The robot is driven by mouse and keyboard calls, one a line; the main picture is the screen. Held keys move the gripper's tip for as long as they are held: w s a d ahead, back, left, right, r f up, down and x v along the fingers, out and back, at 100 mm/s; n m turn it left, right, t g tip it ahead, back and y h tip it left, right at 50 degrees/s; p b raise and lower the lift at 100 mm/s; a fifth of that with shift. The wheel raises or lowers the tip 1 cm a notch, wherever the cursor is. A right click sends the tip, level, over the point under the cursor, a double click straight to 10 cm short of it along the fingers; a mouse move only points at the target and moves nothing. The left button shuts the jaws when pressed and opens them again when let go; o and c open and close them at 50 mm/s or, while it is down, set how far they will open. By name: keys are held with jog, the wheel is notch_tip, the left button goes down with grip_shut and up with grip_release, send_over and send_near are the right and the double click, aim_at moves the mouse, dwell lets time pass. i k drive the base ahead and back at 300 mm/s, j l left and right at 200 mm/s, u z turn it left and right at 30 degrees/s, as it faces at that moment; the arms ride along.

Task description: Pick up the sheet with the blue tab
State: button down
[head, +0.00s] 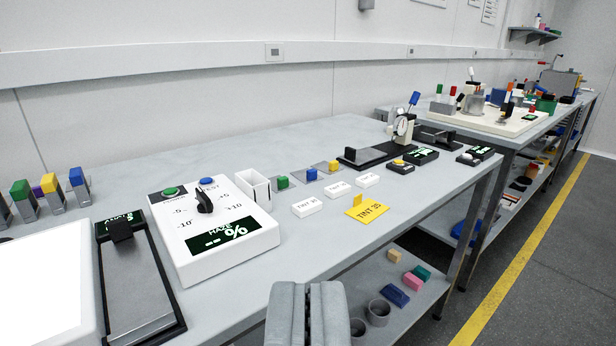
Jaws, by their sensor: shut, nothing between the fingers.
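Another blue-topped piece, an upright grey block (78,182), stands at the far left beside yellow- and green-topped ones. I cannot tell from the picture alone which blue one is meant. My gripper (308,287) is at the bottom middle, in front of the bench edge. Its two fingers are together and hold nothing. It is well apart from both blue-tabbed pieces.
A white haze meter (212,222) with buttons and a knob stands left of the sheets. A white open box (256,188) is beside it. Gauges stand behind right. A lower shelf (402,258) holds blocks and cups.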

aim_at(307, 176)
jog(key=i+l, duration=0.15)
jog(key=i, duration=0.35)
jog(key=i+l+u, duration=0.15)
jog(key=i, duration=0.4)
